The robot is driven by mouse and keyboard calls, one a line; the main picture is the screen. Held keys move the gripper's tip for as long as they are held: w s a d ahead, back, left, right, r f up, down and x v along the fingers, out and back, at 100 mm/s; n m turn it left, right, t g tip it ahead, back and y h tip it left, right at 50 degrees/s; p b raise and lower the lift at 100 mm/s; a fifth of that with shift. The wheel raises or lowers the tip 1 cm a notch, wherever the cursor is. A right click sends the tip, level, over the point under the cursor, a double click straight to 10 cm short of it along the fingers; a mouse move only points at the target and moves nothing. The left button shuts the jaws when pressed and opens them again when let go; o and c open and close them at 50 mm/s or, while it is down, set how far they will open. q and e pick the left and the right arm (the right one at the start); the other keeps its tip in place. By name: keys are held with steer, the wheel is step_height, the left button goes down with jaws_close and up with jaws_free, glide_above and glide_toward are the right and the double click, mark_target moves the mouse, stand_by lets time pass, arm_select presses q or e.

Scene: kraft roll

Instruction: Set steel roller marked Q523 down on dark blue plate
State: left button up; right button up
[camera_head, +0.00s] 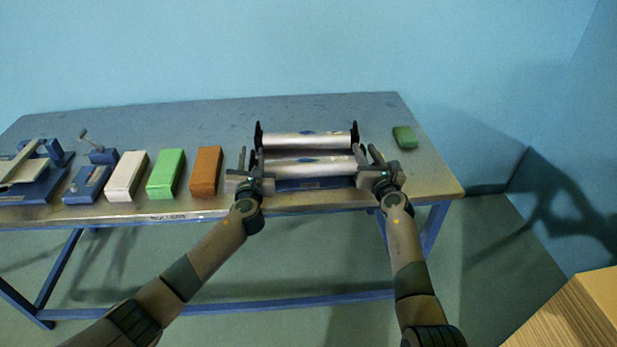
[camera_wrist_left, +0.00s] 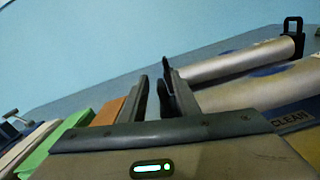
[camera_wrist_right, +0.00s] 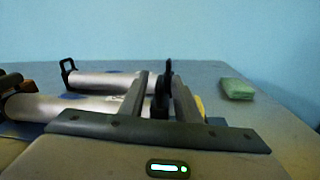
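Two steel rollers with black end handles lie one behind the other at the right of the table, the back roller (camera_head: 308,140) and the front roller (camera_head: 310,165). No Q523 mark is readable. A dark blue plate (camera_head: 312,184) shows under the front edge of the front roller; a "CLEAN" label (camera_wrist_left: 291,119) shows below it in the left wrist view. Whether the roller touches the plate is unclear. My left gripper (camera_head: 248,162) and right gripper (camera_head: 368,156) stand around the front roller's end handles, fingers apart, with gaps visible beside the handles (camera_wrist_left: 165,98) (camera_wrist_right: 162,92).
A brown block (camera_head: 206,171), a green block (camera_head: 166,174) and a white block (camera_head: 126,176) stand left of my left gripper, with blue fixtures (camera_head: 88,183) beyond. A small green item (camera_head: 404,137) lies on the right. The table's back left is clear.

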arm_select(q)
steer(key=s+d, duration=0.1)
steer(key=s, duration=0.7)
steer(key=shift+s, duration=0.2)
arm_select(e)
steer(key=shift+s, duration=0.1)
steer(key=shift+v, duration=0.8)
steer(key=v, duration=1)
steer(key=shift+s, duration=0.15)
